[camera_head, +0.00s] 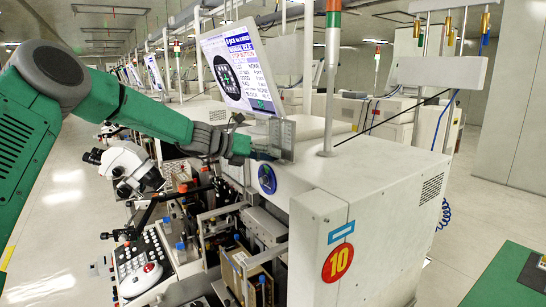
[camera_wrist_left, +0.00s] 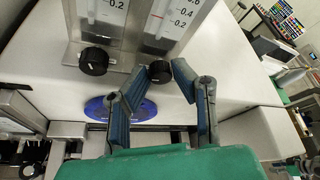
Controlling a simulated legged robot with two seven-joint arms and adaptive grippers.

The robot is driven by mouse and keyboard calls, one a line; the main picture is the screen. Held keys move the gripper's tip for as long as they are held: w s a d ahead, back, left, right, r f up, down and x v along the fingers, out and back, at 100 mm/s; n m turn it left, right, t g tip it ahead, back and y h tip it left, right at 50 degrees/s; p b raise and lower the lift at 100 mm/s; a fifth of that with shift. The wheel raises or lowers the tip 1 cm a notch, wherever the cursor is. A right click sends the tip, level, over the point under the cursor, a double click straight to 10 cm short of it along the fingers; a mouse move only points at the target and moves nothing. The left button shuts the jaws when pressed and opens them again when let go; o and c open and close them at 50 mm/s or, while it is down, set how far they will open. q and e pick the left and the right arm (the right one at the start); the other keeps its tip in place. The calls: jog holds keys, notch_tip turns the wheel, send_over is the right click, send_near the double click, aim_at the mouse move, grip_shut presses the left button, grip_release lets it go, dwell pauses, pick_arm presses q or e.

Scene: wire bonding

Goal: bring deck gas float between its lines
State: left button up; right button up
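My left gripper (camera_wrist_left: 160,64) reaches the flow meters on the white machine in the left wrist view. Its two blue-padded fingers stand on either side of the right black knob (camera_wrist_left: 160,72), very near it; whether they touch it is unclear. That knob sits below the right flow meter (camera_wrist_left: 165,22), which has a printed scale. A second black knob (camera_wrist_left: 94,61) sits below the left flow meter (camera_wrist_left: 102,18). In the head view the left gripper (camera_head: 270,152) is at the meter bracket (camera_head: 288,140). My right gripper is out of view.
A monitor (camera_head: 240,68) stands just above the left gripper. A lamp post (camera_head: 329,100) rises from the machine top (camera_head: 365,165). A blue disc (camera_head: 267,179) is below the meters. A microscope (camera_head: 130,165) and a control panel (camera_head: 140,265) are on the left.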

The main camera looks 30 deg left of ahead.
pick_arm(q)
jog(key=shift+o, duration=0.2)
jog(key=shift+s+a+f, duration=0.15)
jog(key=shift+s+f, duration=0.05)
jog(key=shift+s, duration=0.05)
jog(key=shift+a, duration=0.1)
jog(key=v, duration=0.7)
jog(key=shift+s+a+r, duration=0.2)
jog(key=shift+s+r, duration=0.05)
